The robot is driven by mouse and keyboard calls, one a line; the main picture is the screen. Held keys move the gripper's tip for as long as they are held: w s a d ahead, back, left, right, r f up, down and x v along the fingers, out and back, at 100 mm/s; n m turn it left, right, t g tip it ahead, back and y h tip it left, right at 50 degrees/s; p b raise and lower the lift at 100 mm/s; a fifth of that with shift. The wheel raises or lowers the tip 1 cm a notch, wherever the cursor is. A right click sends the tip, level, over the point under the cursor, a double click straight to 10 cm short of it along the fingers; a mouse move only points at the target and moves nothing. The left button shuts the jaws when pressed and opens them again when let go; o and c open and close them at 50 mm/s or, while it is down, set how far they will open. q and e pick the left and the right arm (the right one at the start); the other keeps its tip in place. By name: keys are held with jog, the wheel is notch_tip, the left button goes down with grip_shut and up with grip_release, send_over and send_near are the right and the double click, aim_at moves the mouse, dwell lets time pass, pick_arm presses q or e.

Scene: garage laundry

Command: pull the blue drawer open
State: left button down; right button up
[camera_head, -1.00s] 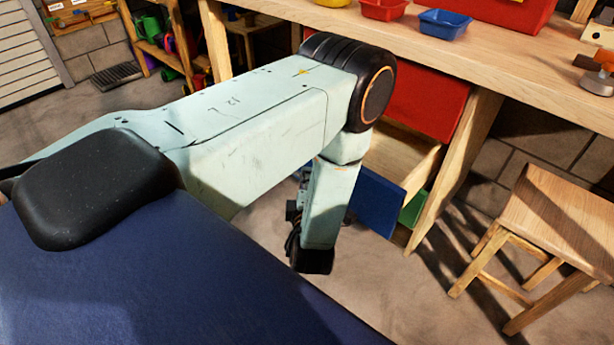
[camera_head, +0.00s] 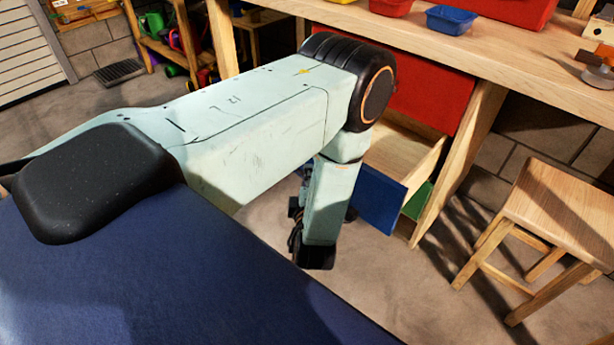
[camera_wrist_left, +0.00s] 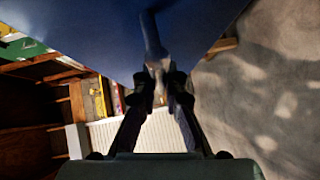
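The blue drawer (camera_head: 379,198) stands partly open under the workbench, its pale wooden side (camera_head: 405,152) showing behind the blue front. In the left wrist view the blue front (camera_wrist_left: 80,30) fills the top, and its handle (camera_wrist_left: 153,40) reaches down between the fingertips. My left gripper (camera_wrist_left: 163,82) is closed around the handle's end. In the head view my left arm hangs down in front of the drawer and hides the handle and most of that gripper. My right gripper is in neither view.
A red drawer front (camera_head: 425,90) sits above the blue one, and a green one (camera_head: 418,201) shows beside it, lower down. A wooden stool (camera_head: 560,215) stands to the right. The workbench (camera_head: 480,50) carries red and blue bins. The concrete floor (camera_head: 385,280) before the drawer is clear.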

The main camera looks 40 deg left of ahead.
pick_arm(q)
jog(key=c, duration=1.4)
grip_release()
jog(key=shift+s, duration=0.1)
jog(key=v, duration=0.7)
jog(key=shift+d, duration=0.15)
jog(key=shift+s, duration=0.15)
jog(key=s+d+f+m+g+h+p, duration=0.1)
jog(key=s+d+f+m+g+h, duration=0.15)
jog(key=s+f+m, duration=0.4)
jog(key=s+d+f+m+g+h, duration=0.1)
jog(key=s+f+m+g+h, duration=0.25)
jog(key=m, duration=0.55)
jog(key=s+d+r+m+g+h+p, duration=0.2)
jog(key=s+m+g, duration=0.1)
jog(key=s, duration=0.4)
jog(key=s+d+r+m+g+h+p, duration=0.2)
jog(key=s+r+m+g+h, duration=0.1)
jog(key=s+m, duration=0.2)
jog(key=shift+s+d+m, duration=0.3)
jog(key=shift+s+m, duration=0.05)
jog(key=shift+s, duration=0.65)
